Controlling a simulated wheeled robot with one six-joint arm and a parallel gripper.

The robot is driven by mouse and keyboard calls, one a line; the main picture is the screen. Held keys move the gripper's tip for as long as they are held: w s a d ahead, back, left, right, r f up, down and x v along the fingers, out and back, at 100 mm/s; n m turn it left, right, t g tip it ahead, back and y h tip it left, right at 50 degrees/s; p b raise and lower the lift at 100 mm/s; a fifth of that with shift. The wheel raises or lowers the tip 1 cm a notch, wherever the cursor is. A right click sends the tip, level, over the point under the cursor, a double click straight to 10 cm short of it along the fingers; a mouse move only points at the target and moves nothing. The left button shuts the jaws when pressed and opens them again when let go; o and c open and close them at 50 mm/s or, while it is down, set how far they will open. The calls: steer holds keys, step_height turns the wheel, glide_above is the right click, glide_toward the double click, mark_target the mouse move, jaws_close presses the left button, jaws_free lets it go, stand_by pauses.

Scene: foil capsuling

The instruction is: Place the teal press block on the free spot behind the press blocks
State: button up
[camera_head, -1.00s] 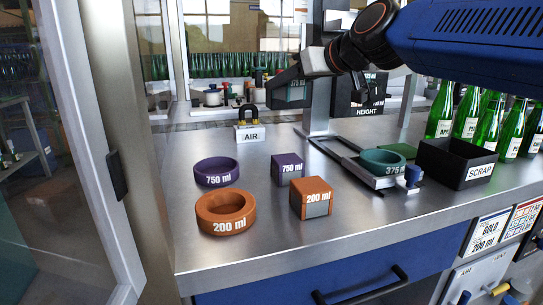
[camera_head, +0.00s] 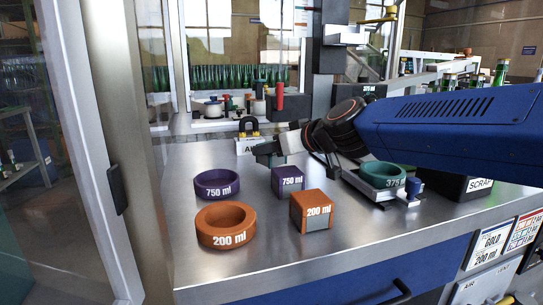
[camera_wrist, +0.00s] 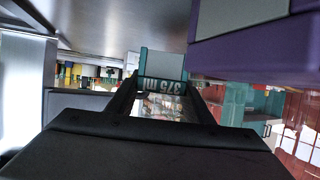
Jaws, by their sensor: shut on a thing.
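My gripper (camera_head: 268,154) is shut on the teal press block (camera_wrist: 163,64), which shows its 375 ml label between the fingers in the wrist view. The gripper is low over the steel bench, just behind the purple 750 ml press block (camera_head: 287,180). In the head view the teal block is mostly hidden by the fingers and the purple block, so I cannot tell if it touches the bench. The purple block also looms close at upper right in the wrist view (camera_wrist: 250,42). The orange 200 ml press block (camera_head: 312,211) stands in front of the purple one.
A purple ring (camera_head: 217,183) and an orange ring (camera_head: 226,225) lie to the left. The AIR sign with a black padlock-shaped piece (camera_head: 249,138) stands close behind my gripper. A teal 375 ring (camera_head: 384,175) sits in a fixture at right, near the black SCRAP bin (camera_head: 472,187).

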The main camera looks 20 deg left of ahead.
steer(key=shift+f, duration=1.05)
steer(key=shift+f, duration=0.1)
steer(key=o, duration=1.1)
steer(key=shift+s+d+r, duration=0.1)
steer(key=shift+d+r, duration=0.05)
steer(key=shift+r, duration=0.05)
steer(key=v, duration=1.1)
steer(key=shift+s+d, duration=0.25)
